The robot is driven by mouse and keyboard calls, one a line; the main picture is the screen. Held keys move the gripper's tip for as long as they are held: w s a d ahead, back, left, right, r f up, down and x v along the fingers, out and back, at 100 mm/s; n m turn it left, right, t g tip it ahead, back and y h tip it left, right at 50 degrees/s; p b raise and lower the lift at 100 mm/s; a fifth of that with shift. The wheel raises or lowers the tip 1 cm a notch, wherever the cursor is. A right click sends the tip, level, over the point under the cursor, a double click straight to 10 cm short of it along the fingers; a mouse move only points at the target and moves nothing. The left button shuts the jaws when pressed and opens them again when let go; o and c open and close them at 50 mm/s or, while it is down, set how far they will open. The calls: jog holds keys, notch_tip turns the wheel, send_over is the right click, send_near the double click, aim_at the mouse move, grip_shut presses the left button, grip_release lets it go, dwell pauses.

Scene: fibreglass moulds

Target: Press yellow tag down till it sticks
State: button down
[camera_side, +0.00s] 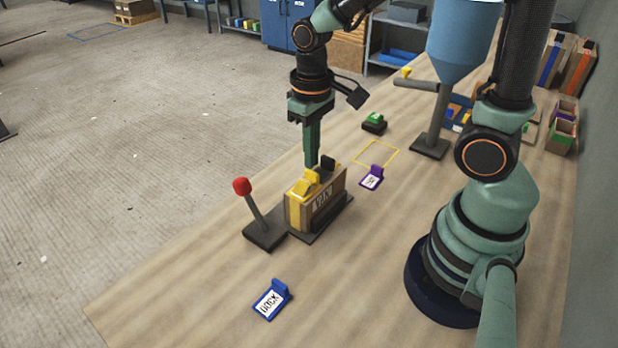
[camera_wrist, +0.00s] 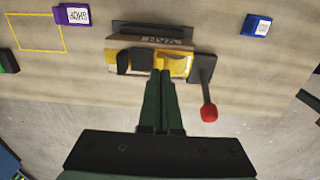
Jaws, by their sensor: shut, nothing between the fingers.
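The yellow tag (camera_side: 308,184) sits on top of a brown box (camera_side: 333,190), at its near-left end. It also shows in the wrist view (camera_wrist: 175,66). The fingers hide part of the tag in the wrist view.
The box stands on a dark base (camera_side: 344,208). A red-knobbed lever (camera_side: 242,187) rises close to its left. A black piece (camera_side: 328,162) tops the box. A blue DOCK tag (camera_side: 272,299) and a purple SHOP tag (camera_side: 372,178) lie on the table. The front table is mostly clear.

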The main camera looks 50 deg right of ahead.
aim_at(311, 172)
jog(key=shift+f, duration=0.85)
dwell(0.7)
jog(key=shift+r, duration=3.55)
notch_tip(311, 172, up, 6)
jog(key=s+d+t, duration=0.1)
jog(key=s+t, duration=0.1)
jog(key=t, duration=0.3)
jog(key=shift+d+t, duration=0.3)
jog(key=shift+d, duration=0.1)
